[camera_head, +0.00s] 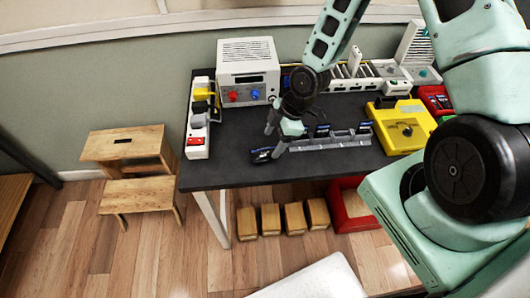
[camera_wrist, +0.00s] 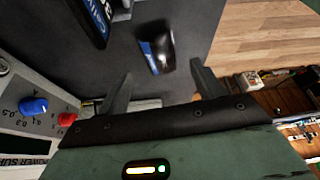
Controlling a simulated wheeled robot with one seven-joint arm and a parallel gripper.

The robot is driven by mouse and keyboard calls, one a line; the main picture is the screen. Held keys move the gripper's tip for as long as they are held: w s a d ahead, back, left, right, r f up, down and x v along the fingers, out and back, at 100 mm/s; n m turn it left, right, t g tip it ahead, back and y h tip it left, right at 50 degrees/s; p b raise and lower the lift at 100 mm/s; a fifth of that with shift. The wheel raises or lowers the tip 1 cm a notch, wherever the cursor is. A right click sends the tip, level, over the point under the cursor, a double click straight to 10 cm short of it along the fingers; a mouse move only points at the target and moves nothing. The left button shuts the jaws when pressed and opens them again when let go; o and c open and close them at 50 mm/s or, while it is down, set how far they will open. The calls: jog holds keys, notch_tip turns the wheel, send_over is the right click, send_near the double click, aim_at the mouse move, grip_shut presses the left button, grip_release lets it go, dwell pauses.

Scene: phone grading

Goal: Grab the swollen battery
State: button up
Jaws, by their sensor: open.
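A loose black and blue battery (camera_head: 262,155) lies on the dark table near its front edge. In the wrist view this battery (camera_wrist: 158,50) lies just beyond the fingertips, roughly between their lines; its surface looks uneven, perhaps bulged. My gripper (camera_head: 274,139) is open and empty above the table, close to the battery. In the wrist view the two fingers of my gripper (camera_wrist: 162,72) are spread apart with nothing between them. Other blue batteries stand in a grey rack (camera_head: 335,142) to the right; one rack battery (camera_wrist: 92,18) shows at the top of the wrist view.
A white power supply (camera_head: 248,72) with red and blue knobs stands behind my gripper. A white strip (camera_head: 197,138) with yellow and red parts lies along the left table edge. A yellow device (camera_head: 402,128) stands at the right. Bare table (camera_head: 225,172) lies left of the battery.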

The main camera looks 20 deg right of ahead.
aim_at(266, 151)
jog(key=shift+p+x, duration=0.8)
jog(key=shift+x, duration=1.7)
jog(key=shift+r, duration=0.1)
jog(key=c, duration=1.1)
